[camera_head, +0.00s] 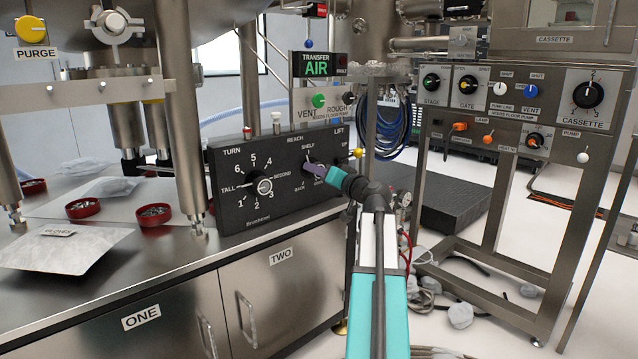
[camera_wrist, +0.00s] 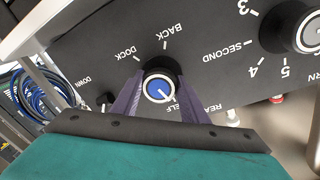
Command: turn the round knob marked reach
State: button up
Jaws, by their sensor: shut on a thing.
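The round reach knob (camera_wrist: 158,88) has a blue face with a white pointer line and sits on a black control panel (camera_head: 275,205). My gripper (camera_wrist: 154,92) is shut on this knob, with one purple finger on each side of it. In the wrist view the pointer aims to the lower right, towards a partly hidden label ending in "ELF". The labels BACK and DOCK show above the knob there, upside down. In the head view my gripper (camera_head: 314,170) covers most of the knob.
The larger TURN dial (camera_head: 262,185) is left of the reach knob on the same panel. A yellow-tipped lever (camera_head: 358,153) stands close by at the panel's right end. Red dishes (camera_head: 83,208) lie on the bench further left.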

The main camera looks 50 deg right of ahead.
jog(key=shift+d+f+n+b, duration=0.1)
jog(key=shift+f+n+b, duration=0.3)
jog(key=shift+n+b, duration=0.75)
jog(key=n+b, duration=0.1)
jog(key=n, duration=0.2)
jog(key=shift+r, duration=0.2)
jog(key=n, duration=0.4)
jog(key=shift+d+t, duration=0.1)
jog(key=shift+t, duration=0.3)
jog(key=n, duration=0.4)
jog(key=shift+r+n, duration=0.15)
jog(key=shift+n, duration=0.1)
jog(key=n+y, duration=0.1)
jog(key=n, duration=0.6)
jog(key=shift+d+r+t, duration=0.1)
jog(key=shift+d+t, duration=0.05)
jog(key=shift+t, duration=0.25)
jog(key=n, duration=0.3)
jog(key=n+y, duration=0.1)
jog(key=n, duration=0.3)
jog(key=shift+r+y, duration=0.15)
jog(key=shift+y, duration=0.15)
jog(key=o, duration=1)
